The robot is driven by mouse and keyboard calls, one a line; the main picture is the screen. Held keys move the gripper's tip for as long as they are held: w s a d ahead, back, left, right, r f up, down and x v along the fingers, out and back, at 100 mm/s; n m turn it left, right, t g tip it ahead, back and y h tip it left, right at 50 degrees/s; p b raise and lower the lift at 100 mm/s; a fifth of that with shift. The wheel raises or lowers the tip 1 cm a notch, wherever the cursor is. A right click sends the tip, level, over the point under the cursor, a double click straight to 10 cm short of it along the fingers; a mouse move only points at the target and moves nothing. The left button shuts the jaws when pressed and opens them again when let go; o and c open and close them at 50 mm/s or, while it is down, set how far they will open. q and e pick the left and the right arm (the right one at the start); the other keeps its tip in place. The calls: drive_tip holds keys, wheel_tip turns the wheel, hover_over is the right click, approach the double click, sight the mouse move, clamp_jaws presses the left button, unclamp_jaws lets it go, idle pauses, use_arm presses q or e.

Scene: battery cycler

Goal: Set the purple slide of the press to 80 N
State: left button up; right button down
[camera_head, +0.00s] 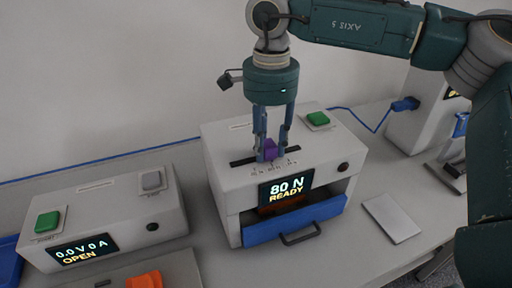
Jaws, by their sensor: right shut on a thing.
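The press (225,165) is a light grey box in the middle of the bench. Its display (286,190) reads "80 N READY". The purple slide (270,148) stands in a dark slot on top of the press, over a small printed scale too small to read. My right gripper (268,155) reaches down from above and is shut on the purple slide; its fingers partly cover the slide. My left gripper is not in view.
A blue-fronted drawer (294,219) with a dark handle sits at the press's front. A pale plate (391,218) lies right.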

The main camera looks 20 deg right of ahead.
sight(267, 143)
drive_tip(key=c, duration=1.3)
unclamp_jaws()
drive_tip(key=shift+a, duration=0.15)
drive_tip(key=shift+r, duration=0.2)
wheel_tip(267, 143, up, 12)
drive_tip(key=shift+f, duration=0.15)
